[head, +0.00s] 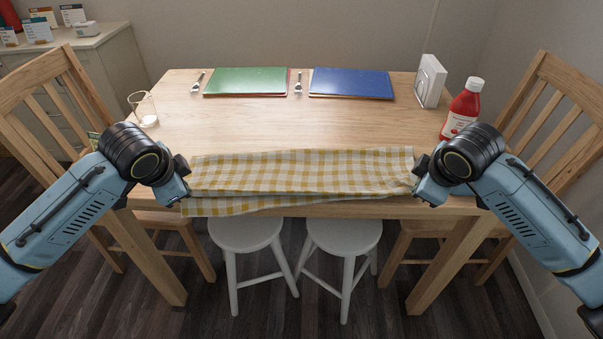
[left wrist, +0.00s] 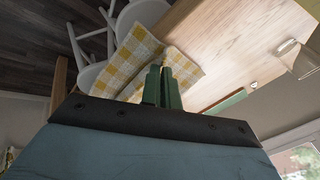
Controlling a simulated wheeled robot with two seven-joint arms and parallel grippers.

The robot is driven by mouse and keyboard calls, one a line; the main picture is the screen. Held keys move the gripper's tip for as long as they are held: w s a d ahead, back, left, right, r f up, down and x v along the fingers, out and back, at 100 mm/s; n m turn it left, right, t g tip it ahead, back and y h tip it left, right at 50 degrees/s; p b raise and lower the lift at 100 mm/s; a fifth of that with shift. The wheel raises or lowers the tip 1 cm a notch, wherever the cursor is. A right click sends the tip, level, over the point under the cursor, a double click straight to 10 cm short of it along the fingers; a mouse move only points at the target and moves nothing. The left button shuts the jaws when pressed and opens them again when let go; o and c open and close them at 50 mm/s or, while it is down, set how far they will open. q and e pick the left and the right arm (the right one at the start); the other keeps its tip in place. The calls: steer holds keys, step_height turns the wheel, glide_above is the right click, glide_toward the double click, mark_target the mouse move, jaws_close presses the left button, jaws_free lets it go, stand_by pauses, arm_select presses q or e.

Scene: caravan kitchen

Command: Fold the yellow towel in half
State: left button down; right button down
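The yellow-and-white checked towel (head: 300,172) lies across the near edge of the wooden table, with a lower layer hanging past the edge at the front left. My left gripper (head: 184,186) is at the towel's left end. In the left wrist view its green fingers (left wrist: 162,72) are close together with towel cloth (left wrist: 138,52) on both sides, shut on the towel. My right gripper (head: 418,186) is at the towel's right end, where the cloth is drawn up to it. Its fingertips are mostly hidden by the wrist. The cloth's front fold runs fairly straight between both grippers.
The table (head: 290,123) is clear behind the towel. A green mat (head: 246,81), a blue mat (head: 350,83) and cutlery lie at the back. A glass (head: 143,108) stands left; a red bottle (head: 464,108) and white holder (head: 429,81) stand right. White stools (head: 345,236) are below.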

arm_select(q)
steer(key=shift+f, duration=0.25)
arm_select(e)
steer(key=shift+f, duration=0.25)
arm_select(q)
steer(key=c, duration=1.3)
jaws_free()
arm_select(e)
steer(key=c, duration=1.3)
jaws_free()
